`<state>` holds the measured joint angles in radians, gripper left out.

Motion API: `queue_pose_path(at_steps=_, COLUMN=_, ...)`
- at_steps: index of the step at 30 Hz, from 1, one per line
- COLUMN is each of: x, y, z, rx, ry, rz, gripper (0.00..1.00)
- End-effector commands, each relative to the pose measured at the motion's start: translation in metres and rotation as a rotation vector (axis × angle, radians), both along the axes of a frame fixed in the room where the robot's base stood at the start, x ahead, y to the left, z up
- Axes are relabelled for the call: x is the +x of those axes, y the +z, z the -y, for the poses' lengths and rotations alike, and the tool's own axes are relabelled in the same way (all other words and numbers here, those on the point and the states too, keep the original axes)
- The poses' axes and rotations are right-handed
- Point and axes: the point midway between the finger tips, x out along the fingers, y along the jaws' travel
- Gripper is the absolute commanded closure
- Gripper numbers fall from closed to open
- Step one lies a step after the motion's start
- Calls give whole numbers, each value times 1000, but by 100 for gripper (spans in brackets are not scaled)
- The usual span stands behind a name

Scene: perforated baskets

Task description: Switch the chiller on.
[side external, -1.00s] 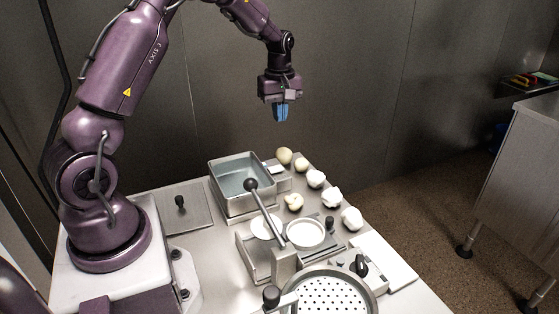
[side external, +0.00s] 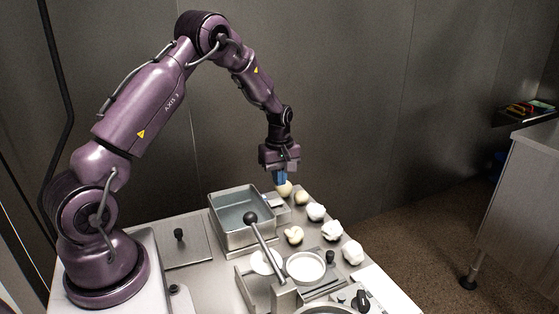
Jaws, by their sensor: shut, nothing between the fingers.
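A square steel basin (side external: 242,240) of clear liquid stands in the middle of the bench; it looks like the chiller, though no label shows. A small grey box with a pale top (side external: 275,202) adjoins its right side. I cannot make out a switch or its position there. My gripper (side external: 280,184) points down with its blue fingers shut and empty, near the back right corner of the basin. The fingertips overlap a cream ball (side external: 284,190) in the picture; I cannot tell whether they touch it or the box.
Several pale lumps (side external: 316,212) line the right side of the bench. A ball-topped lever (side external: 251,219) slants in front of the basin beside a round white dish (side external: 305,267). A black knob (side external: 361,299) is at the front. A flat plate with a black handle (side external: 179,235) lies left.

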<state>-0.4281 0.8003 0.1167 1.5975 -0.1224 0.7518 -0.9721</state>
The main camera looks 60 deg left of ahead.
Motion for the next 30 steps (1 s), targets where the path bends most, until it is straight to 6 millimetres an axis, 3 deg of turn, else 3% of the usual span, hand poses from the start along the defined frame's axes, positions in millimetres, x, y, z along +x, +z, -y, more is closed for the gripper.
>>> queue_pose_path(at_steps=3, x=0, y=-24, z=1, rx=-2, ry=0, rz=-2, gripper=100)
queue_pose_path(at_steps=10, x=0, y=-48, z=0, rx=0, ry=0, rz=1, gripper=100)
queue_pose_path(at_steps=30, x=1, y=-56, z=0, rx=-2, ry=-1, rz=-35, gripper=100)
